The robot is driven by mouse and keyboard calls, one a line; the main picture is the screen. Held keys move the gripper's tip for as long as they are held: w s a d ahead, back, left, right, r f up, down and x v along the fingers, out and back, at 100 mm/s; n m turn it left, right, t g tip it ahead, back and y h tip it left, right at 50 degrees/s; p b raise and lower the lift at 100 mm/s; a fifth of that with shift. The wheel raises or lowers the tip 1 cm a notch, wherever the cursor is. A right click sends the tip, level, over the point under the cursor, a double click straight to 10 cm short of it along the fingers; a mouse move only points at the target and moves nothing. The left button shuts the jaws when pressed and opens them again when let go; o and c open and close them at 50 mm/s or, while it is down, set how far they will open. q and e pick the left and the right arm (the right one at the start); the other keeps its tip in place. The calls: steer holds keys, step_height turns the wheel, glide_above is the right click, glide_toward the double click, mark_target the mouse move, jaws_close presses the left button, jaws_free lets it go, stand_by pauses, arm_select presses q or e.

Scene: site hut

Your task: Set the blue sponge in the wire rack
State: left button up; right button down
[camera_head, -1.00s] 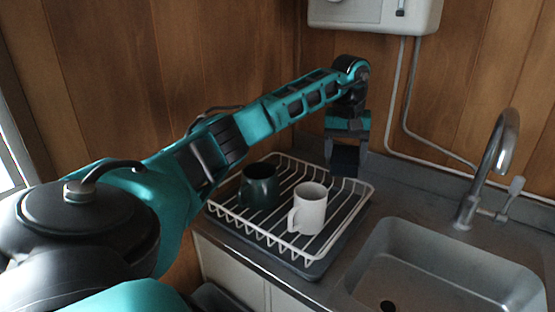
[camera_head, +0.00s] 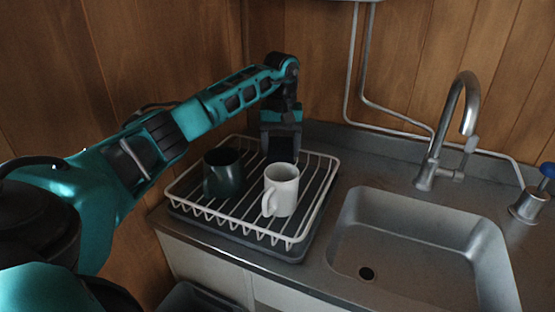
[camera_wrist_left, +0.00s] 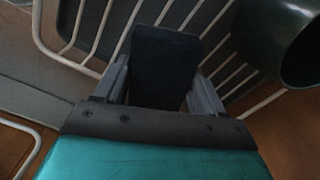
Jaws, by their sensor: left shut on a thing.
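The white wire rack (camera_head: 325,195) stands on the counter left of the sink. A dark green mug (camera_head: 222,175) and a white mug (camera_head: 281,190) stand in it. My left gripper (camera_head: 281,140) points down over the back of the rack, behind the white mug. It is shut on the blue sponge (camera_head: 281,152), which looks nearly black in the dim light. In the left wrist view the sponge (camera_wrist_left: 163,65) sits upright between the fingers, with rack wires around it. I cannot tell whether it touches the rack. My right gripper is not in view.
The sink (camera_head: 420,245) with its tall tap (camera_head: 465,110) lies right of the rack. A blue-topped item in a steel holder (camera_head: 529,204) stands at the far right. Wood walls and pipes (camera_head: 360,70) close off the back.

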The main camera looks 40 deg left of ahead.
mark_target(281, 146)
arm_select(q)
steer(key=shift+f, duration=1.95)
steer(key=shift+f, duration=0.15)
steer(key=o, duration=1)
step_height(281, 146, up, 12)
steer(key=shift+r, duration=0.2)
